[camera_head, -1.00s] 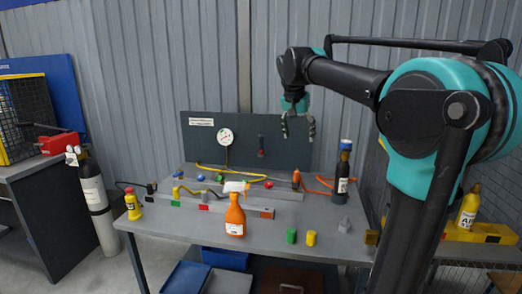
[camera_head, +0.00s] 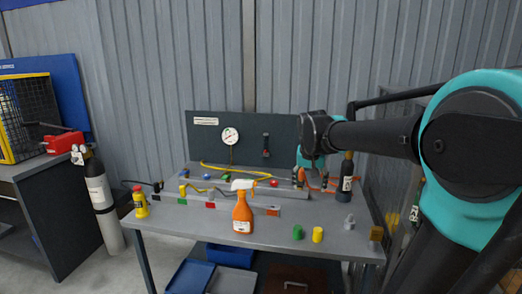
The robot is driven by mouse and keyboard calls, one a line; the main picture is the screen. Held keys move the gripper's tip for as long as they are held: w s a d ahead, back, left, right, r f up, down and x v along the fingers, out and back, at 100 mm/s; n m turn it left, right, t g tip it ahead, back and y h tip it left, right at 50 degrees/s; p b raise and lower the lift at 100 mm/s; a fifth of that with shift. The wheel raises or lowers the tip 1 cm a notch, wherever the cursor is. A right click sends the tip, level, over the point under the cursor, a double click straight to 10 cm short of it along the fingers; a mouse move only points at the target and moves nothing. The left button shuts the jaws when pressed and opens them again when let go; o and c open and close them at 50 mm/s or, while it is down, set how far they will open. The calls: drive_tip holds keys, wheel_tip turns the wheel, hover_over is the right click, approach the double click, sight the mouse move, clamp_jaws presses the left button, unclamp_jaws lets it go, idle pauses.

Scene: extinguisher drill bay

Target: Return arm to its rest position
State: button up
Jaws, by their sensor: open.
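My arm (camera_head: 375,140) reaches in from the right side of the head view, its teal and black links bent over the right part of the workbench. My gripper (camera_head: 312,180) hangs pointing down near the back right of the bench, beside the dark bottle (camera_head: 345,180). Its fingers are apart and I see nothing held between them.
A gauge (camera_head: 230,136) is on the back panel. A grey gas cylinder (camera_head: 100,195) stands at left.

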drive_tip(key=s+d+f+n+y, duration=0.1)
drive_tip(key=s+d+f+n, duration=0.1)
drive_tip(key=s+f, duration=1.8)
drive_tip(key=shift+d+f+n, duration=0.3)
drive_tip(key=shift+f+n, duration=0.15)
drive_tip(key=shift+n, duration=0.05)
